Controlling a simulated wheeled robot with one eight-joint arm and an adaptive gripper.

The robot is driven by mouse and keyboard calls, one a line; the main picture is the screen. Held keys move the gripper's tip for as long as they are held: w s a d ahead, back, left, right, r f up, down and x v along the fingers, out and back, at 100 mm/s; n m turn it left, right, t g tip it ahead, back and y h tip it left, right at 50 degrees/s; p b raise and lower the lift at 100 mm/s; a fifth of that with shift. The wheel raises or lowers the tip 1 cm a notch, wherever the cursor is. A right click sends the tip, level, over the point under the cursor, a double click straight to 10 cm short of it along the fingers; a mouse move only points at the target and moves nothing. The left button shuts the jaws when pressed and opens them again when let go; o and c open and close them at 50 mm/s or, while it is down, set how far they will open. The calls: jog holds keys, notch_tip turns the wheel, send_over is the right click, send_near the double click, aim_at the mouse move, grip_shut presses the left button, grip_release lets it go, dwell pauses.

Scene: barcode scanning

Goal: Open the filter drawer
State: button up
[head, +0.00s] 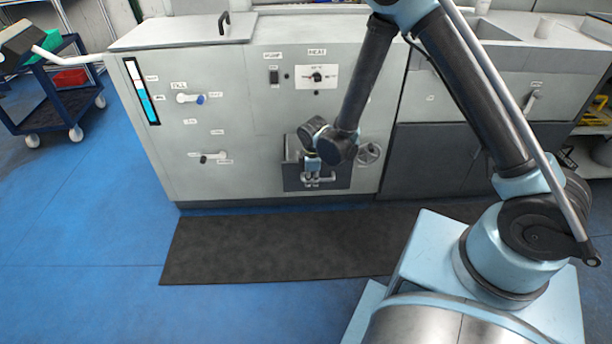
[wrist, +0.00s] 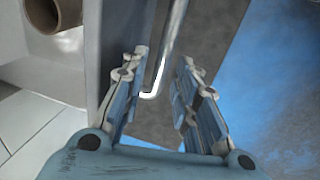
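The filter drawer (head: 340,184) is a dark grey front low in the middle of the pale machine. Its metal bar handle (head: 328,177) lies at my gripper (head: 312,178), which partly hides it. In the wrist view, the handle (wrist: 172,55) has a bent lower end and lies between the two fingers of my gripper (wrist: 160,102). The fingers stand apart on either side of the bar, and a gap shows beside it. How far the drawer stands out is unclear.
The machine (head: 235,120) carries a blue-tipped fill valve (head: 190,98), a lower lever (head: 210,157), a heat dial (head: 317,77) and a round knob (head: 369,153) right of the drawer. A dark mat (head: 270,245) covers the floor in front. A blue cart (head: 58,97) stands far left.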

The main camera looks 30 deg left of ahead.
jog(key=shift+r, duration=0.1)
notch_tip(320, 180, up, 12)
jog(key=s+d, duration=0.1)
jog(key=shift+s+d+f, duration=0.2)
jog(key=shift+s, duration=0.2)
dwell(0.5)
jog(key=shift+w, duration=0.1)
dwell(0.4)
jog(key=w+d+r+m, duration=0.4)
jog(key=w+d+r, duration=0.3)
jog(key=d, duration=0.3)
jog(key=w+d+r+m, duration=0.4)
jog(key=w+d+r, duration=0.35)
jog(key=d, duration=0.35)
jog(key=d+r+m, duration=0.2)
jog(key=d+r, duration=0.1)
jog(key=d, duration=0.5)
jog(key=d+r+m, duration=0.3)
jog(key=d, duration=0.4)
jog(key=s+d+f+m, duration=0.1)
jog(key=s+d+m, duration=0.4)
jog(key=d, duration=0.6)
jog(key=s+d+f+m+h, duration=0.1)
jog(key=s+d+m, duration=0.5)
jog(key=s+d, duration=0.3)
jog(key=shift+d+f, duration=0.25)
jog(key=shift+d, duration=0.85)
